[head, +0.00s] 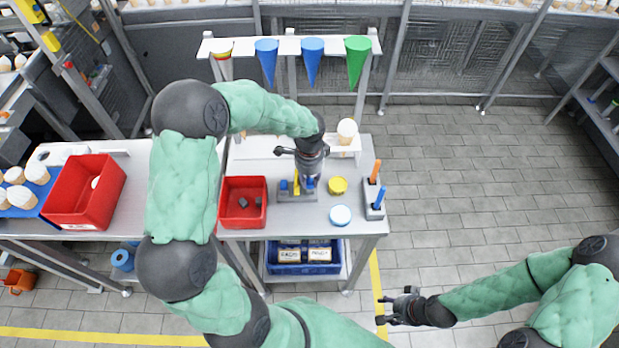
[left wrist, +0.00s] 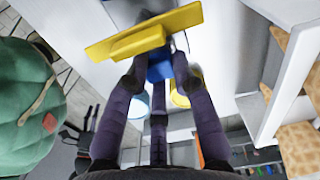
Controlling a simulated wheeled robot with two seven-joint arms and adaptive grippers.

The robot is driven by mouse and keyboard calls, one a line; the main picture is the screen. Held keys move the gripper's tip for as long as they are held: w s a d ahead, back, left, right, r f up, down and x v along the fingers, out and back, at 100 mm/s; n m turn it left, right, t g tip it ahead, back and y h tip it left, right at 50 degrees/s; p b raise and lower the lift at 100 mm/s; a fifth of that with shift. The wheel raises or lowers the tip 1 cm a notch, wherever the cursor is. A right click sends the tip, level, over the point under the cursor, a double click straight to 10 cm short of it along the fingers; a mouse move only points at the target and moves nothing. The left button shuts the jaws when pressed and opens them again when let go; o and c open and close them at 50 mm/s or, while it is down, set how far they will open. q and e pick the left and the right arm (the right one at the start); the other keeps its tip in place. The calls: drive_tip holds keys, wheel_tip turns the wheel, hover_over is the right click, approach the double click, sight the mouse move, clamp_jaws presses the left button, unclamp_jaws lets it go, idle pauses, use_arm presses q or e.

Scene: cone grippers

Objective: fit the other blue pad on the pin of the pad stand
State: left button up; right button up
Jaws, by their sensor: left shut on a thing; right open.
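The grey pad stand (head: 297,197) stands on the table, with an upright yellow piece (head: 296,183) at its middle. One blue pad (head: 284,185) is at the left of the yellow piece. My left gripper (head: 309,178) points down over the stand's right side, shut on the other blue pad (head: 310,184). In the left wrist view, this blue pad (left wrist: 159,70) is between the fingertips, close to the yellow piece (left wrist: 145,33). I cannot tell whether it is on a pin; the fingers hide its underside. My right gripper (head: 400,308) is open and empty, away from the table.
A red bin (head: 243,222) with grey pieces is left of the stand. A yellow round container (head: 338,185), a white-and-blue round container (head: 340,215) and a grey holder (head: 374,211) with orange and blue handles are to the right. Coloured cones hang from the rack (head: 335,46) behind.

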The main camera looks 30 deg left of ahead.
use_arm(q)
drive_tip(key=shift+f, duration=0.35)
idle(0.3)
drive_tip(key=o, duration=1.2)
drive_tip(key=shift+r, duration=0.15)
drive_tip(key=shift+r+p, duration=1.8)
drive_tip(key=shift+r, duration=0.6)
drive_tip(key=shift+f, duration=0.1)
